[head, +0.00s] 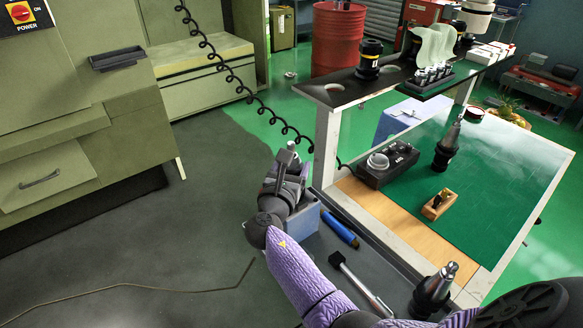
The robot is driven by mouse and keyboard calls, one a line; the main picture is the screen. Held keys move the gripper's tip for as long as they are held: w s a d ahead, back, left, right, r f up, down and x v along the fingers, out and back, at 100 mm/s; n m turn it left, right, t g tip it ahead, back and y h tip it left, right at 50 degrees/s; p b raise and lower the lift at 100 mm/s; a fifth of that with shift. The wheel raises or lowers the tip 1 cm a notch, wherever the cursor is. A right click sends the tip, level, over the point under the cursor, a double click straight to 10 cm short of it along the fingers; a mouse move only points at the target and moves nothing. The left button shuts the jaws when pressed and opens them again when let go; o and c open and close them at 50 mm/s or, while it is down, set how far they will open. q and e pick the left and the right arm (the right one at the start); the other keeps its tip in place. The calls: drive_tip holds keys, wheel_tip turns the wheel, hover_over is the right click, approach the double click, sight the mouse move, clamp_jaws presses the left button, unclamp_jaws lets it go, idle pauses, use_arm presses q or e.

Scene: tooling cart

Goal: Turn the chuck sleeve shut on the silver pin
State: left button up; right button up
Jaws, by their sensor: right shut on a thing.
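My right gripper (286,172) is at the middle of the head view, at the left edge of the cart, over a blue-grey block (308,222). It is shut on what seems to be the chuck sleeve, though the fingers and wrist hide nearly all of it. I cannot make out the silver pin or how far the sleeve is turned. My left gripper is not in view.
Right of the gripper lie a blue-handled tool (340,229), a hammer-like tool (362,285) and a black tool holder (433,290). A black control box (388,164) with a coiled cable stands beyond. The green mat (500,185) is mostly clear. A raised shelf (345,92) stands behind.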

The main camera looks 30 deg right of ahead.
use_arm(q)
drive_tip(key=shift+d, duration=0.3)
use_arm(e)
drive_tip(key=o, duration=1.2)
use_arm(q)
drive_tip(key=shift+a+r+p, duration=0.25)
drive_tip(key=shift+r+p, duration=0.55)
use_arm(e)
drive_tip(key=v, duration=1)
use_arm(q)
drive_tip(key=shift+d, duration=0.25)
use_arm(e)
drive_tip(key=shift+w, duration=0.1)
